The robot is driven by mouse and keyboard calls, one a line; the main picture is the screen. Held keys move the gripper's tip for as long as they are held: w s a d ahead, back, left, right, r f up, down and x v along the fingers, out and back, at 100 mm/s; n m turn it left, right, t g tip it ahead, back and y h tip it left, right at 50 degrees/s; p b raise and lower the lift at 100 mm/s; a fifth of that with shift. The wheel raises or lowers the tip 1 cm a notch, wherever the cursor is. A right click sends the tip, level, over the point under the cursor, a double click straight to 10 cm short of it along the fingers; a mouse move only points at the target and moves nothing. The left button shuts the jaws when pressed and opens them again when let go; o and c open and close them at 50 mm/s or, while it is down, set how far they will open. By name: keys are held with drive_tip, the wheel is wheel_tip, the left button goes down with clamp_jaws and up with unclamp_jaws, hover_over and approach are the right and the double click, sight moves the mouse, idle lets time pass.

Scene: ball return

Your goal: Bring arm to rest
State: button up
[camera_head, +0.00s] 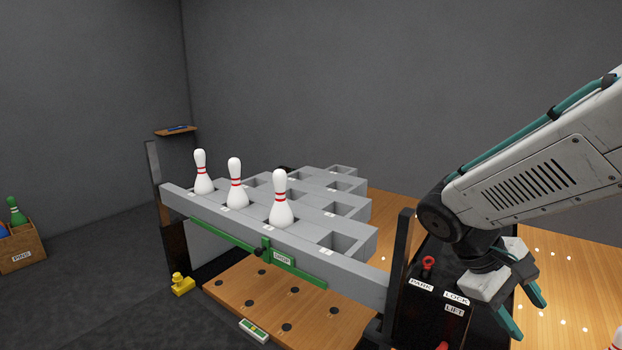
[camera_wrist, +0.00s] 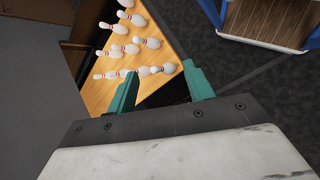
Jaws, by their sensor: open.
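My gripper (camera_head: 524,310) is at the right in the head view, at the end of my white arm. Its two teal fingers are apart with nothing between them. It hangs beside a dark panel (camera_head: 430,290) with labels reading PARK, LOCK and LIFT and red knobs. In the wrist view my gripper (camera_wrist: 160,92) also shows open and empty. Beyond the fingertips several white pins (camera_wrist: 130,45) with red bands are on a wooden lane (camera_wrist: 100,97).
A grey rack (camera_head: 350,272) holds three white pins (camera_head: 236,183) in its front row; other pockets look empty. A green bar (camera_head: 225,240) crosses its front. A box labelled PINS (camera_head: 22,248) with a green pin stands far left. Dark floor (camera_head: 110,265) between is mostly clear.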

drive_tip(key=s+a+r+m+t+y, duration=0.2)
drive_tip(key=s+a+y, duration=0.1)
drive_tip(key=s, duration=0.3)
drive_tip(key=s+a+r+m+t+y, duration=0.2)
drive_tip(key=s+a+y, duration=0.1)
drive_tip(key=s, duration=0.3)
drive_tip(key=shift+a+r+t+y, duration=0.3)
drive_tip(key=shift+a+r+y, duration=0.05)
drive_tip(key=shift+y, duration=0.45)
